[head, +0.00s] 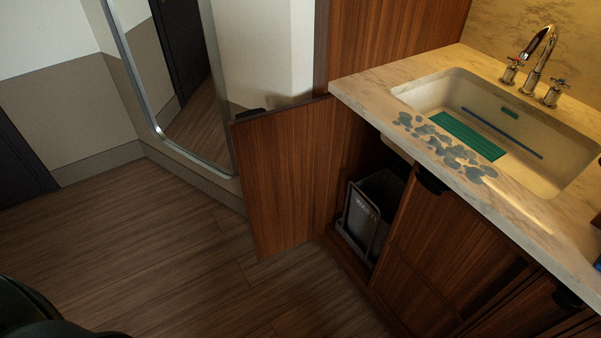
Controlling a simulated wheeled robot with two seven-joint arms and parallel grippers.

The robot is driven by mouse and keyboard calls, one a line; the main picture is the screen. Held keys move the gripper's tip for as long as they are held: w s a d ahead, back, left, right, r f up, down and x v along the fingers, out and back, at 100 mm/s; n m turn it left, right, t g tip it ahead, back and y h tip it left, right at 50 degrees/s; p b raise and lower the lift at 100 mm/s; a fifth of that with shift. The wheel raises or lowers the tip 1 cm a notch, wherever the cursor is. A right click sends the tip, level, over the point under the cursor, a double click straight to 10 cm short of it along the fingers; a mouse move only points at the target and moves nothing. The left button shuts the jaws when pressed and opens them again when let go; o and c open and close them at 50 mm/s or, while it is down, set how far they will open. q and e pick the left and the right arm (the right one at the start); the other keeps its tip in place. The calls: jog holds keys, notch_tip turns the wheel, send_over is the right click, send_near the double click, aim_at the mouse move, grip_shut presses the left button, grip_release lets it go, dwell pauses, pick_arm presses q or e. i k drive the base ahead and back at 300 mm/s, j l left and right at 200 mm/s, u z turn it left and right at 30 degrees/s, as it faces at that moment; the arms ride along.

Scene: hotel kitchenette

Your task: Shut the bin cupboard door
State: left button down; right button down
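The bin cupboard door (275,178) is a brown wooden panel standing wide open, swung out to the left of the cupboard opening. A dark handle (250,114) shows at its top left edge. Inside the opening stands a dark grey waste bin (379,192) with lettering on its front panel (361,222), which leans outward a little. Neither of my grippers is in view. A dark rounded shape at the bottom left corner looks like part of my own body.
The marble counter (364,88) with a sink (530,165) and tap (538,55) overhangs the cupboard. Closed wooden fronts with dark handles (431,181) continue to the right. A tall mirror (196,120) stands behind the door. The wooden floor (165,250) before the door is clear.

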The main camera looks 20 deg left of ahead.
aim_at(283, 155)
jog(key=k, duration=0.65)
jog(key=z, duration=2.3)
jog(key=k+j, duration=0.25)
jog(key=j, duration=0.45)
jog(key=k+j, duration=0.2)
jog(key=j, duration=0.45)
jog(key=k+j, duration=0.25)
jog(key=j, duration=0.45)
jog(key=k+j, duration=0.25)
jog(key=j, duration=0.4)
jog(key=k+j, duration=0.2)
jog(key=j, duration=0.5)
jog(key=k+j, duration=0.25)
jog(key=j, duration=0.4)
jog(key=k+j, duration=0.25)
jog(key=j, duration=0.45)
jog(key=k+j, duration=0.2)
jog(key=j, duration=0.45)
